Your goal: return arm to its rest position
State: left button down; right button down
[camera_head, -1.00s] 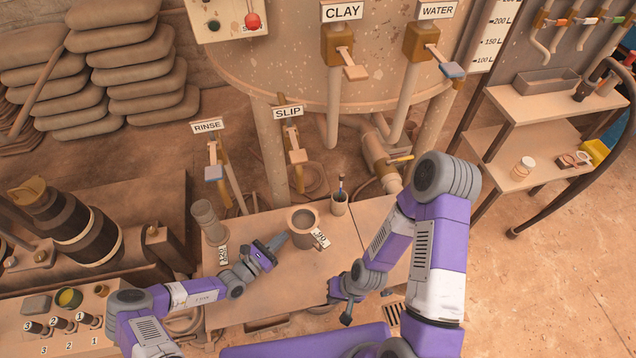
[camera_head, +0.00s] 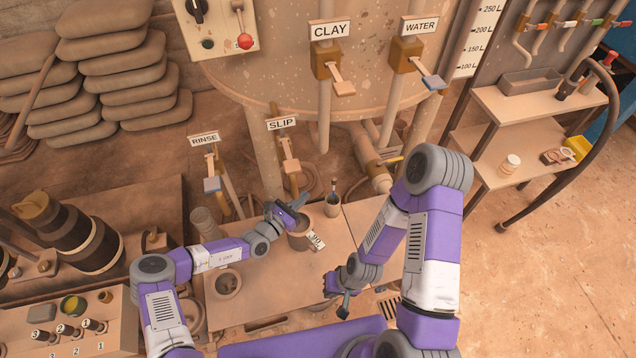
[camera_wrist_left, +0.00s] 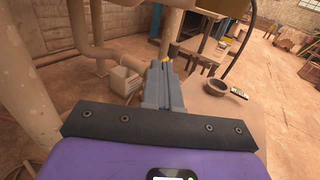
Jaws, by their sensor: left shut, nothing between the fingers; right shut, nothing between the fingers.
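My left gripper (camera_head: 299,204) is shut and empty. In the head view it is raised over the far part of the work table (camera_head: 262,306), overlapping the top of a brown cup (camera_head: 299,240) with a white tag. I cannot tell from the head view whether it touches the cup. In the left wrist view the shut fingers (camera_wrist_left: 165,83) point forward, and the cup (camera_wrist_left: 211,89) sits to their right, apart from them. My right gripper (camera_head: 343,298) is shut and empty, low near the table's front right.
A small pot with a brush (camera_head: 332,206) stands right of the cup. A grey cylinder (camera_head: 205,223) stands at the table's back left, and a round dish (camera_head: 227,283) lies in front of it. The RINSE (camera_head: 211,184) and SLIP (camera_head: 291,165) levers stand behind the table.

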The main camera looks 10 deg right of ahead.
pick_arm(q)
jog(key=x, duration=0.8)
jog(key=shift+b, duration=0.4)
pick_arm(e)
jog(key=shift+f, duration=0.5)
jog(key=shift+r, duration=0.1)
